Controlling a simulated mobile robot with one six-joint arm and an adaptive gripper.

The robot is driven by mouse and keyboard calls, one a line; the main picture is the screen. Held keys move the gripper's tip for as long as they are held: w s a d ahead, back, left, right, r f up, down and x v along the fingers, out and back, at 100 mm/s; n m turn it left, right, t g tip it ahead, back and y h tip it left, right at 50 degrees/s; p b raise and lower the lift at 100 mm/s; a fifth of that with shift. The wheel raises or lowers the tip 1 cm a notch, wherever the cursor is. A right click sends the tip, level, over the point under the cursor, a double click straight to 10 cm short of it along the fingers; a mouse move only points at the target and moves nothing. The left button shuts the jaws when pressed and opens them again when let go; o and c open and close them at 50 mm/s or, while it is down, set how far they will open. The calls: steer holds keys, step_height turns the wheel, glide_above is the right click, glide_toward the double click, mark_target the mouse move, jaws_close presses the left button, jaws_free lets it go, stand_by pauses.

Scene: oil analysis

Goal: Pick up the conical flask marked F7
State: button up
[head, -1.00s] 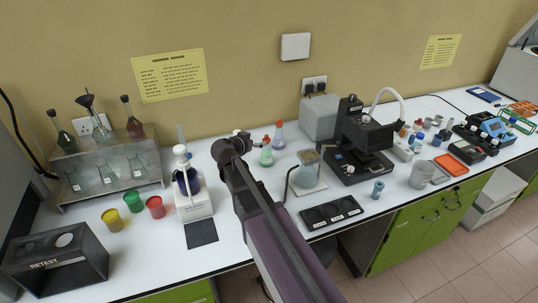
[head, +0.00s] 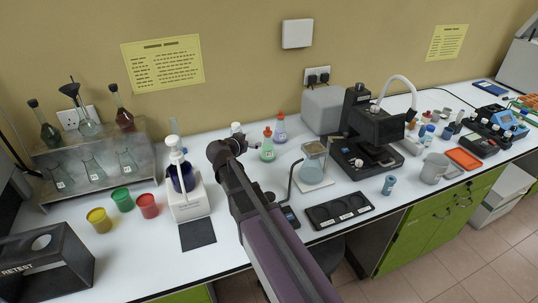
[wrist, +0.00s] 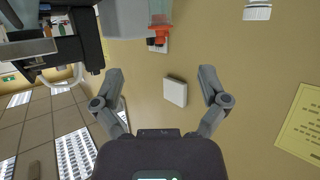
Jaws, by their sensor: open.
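Three clear conical flasks stand in a row on the lower tier of a metal rack (head: 150,160) at the left: left (head: 60,178), middle (head: 94,170) and right (head: 127,163). They carry small white labels, too small to read, so I cannot tell which is F7. My gripper (wrist: 160,74) is open and empty in the wrist view, its two fingers wide apart before the wall.
The rack's upper tier holds stoppered flasks (head: 123,119) and one with a funnel. Red (head: 148,206), green and yellow cups, a RETEST box (head: 62,272) and a white dispenser (head: 188,200) stand nearby. Red-stoppered flasks (head: 267,150) stand behind my arm. Bench is bare before the cups.

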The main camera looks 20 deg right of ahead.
mark_target(265, 136)
steer(key=shift+f, duration=0.3)
steer(key=shift+d, duration=0.15)
steer(key=b+x, duration=0.3)
steer(key=x, duration=0.4)
steer(key=shift+w+d+f, duration=0.15)
steer(key=shift+w, duration=0.1)
steer(key=shift+w+d+f, duration=0.1)
steer(key=shift+w+d, duration=0.2)
steer(key=shift+d, duration=0.1)
steer(key=shift+r+b+x, duration=0.2)
steer(key=shift+b+x, duration=0.8)
steer(key=shift+x, duration=1.65)
jaws_close()
